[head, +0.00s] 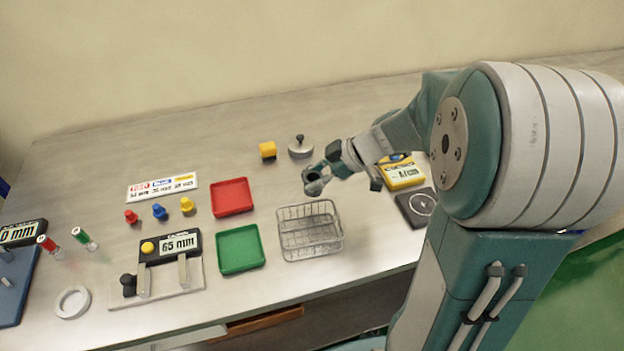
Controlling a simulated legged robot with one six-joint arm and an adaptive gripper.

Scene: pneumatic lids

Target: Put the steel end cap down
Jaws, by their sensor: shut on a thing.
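My gripper (326,178) is over the middle of the bench, behind the wire basket and to the right of the red tray. It is shut on a small dark grey metal piece, the steel end cap (313,187), which looks hollow at its end. The fingers hide part of the cap. The cap appears to be held above the bench top; its exact height cannot be told from this view.
The wire basket (310,232), red tray (232,197) and green tray (240,249) look empty. A yellow meter (403,174) and dark pad (416,207) lie right; a 65 mm gauge (160,262) left.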

